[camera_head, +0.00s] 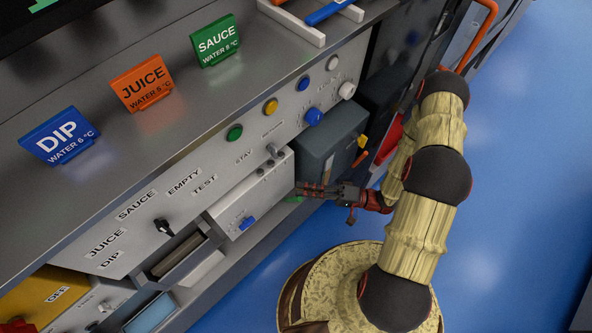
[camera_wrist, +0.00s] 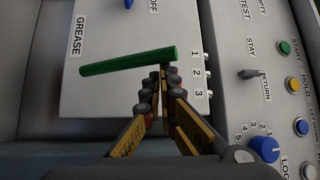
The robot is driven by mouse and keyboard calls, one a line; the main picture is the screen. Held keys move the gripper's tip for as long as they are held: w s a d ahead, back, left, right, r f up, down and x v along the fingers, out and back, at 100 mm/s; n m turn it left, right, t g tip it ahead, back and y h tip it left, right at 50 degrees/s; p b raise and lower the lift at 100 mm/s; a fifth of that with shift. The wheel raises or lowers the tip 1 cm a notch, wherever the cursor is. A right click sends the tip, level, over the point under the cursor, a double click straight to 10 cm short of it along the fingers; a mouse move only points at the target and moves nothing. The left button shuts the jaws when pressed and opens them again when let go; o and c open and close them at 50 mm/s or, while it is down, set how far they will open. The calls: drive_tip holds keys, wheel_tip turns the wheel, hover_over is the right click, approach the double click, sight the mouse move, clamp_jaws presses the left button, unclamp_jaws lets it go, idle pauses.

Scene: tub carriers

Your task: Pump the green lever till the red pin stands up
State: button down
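The green lever (camera_wrist: 125,62) is a plain bar that lies slightly tilted across the white GREASE box (camera_wrist: 100,100) in the wrist view. In the head view only a small green bit of the lever (camera_head: 293,199) shows beneath my gripper (camera_head: 305,189). In the wrist view, my gripper's (camera_wrist: 163,72) fingertips are together just beside the lever's right end, close to it. I cannot tell whether they touch it. Nothing is visibly held between them. Small metal fittings (camera_wrist: 208,74) stand beside the numbers 1, 2 and 3. I see no red pin in either view.
A control panel with a blue knob (camera_wrist: 263,149) and coloured buttons (camera_wrist: 292,84) lies right of the box in the wrist view. A dark grey box (camera_head: 330,150) stands close behind my gripper in the head view. The blue floor (camera_head: 500,230) is clear at right.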

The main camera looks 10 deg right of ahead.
drive_tip(key=shift+s+d+f+b, duration=0.3)
drive_tip(key=shift+s+d+f, duration=0.2)
drive_tip(key=shift+s+f, duration=0.35)
drive_tip(key=shift+s+d+f+b, duration=0.25)
drive_tip(key=shift+s+d+f, duration=0.25)
drive_tip(key=shift+s+f, duration=0.35)
drive_tip(key=shift+s+r, duration=0.1)
drive_tip(key=shift+s, duration=0.05)
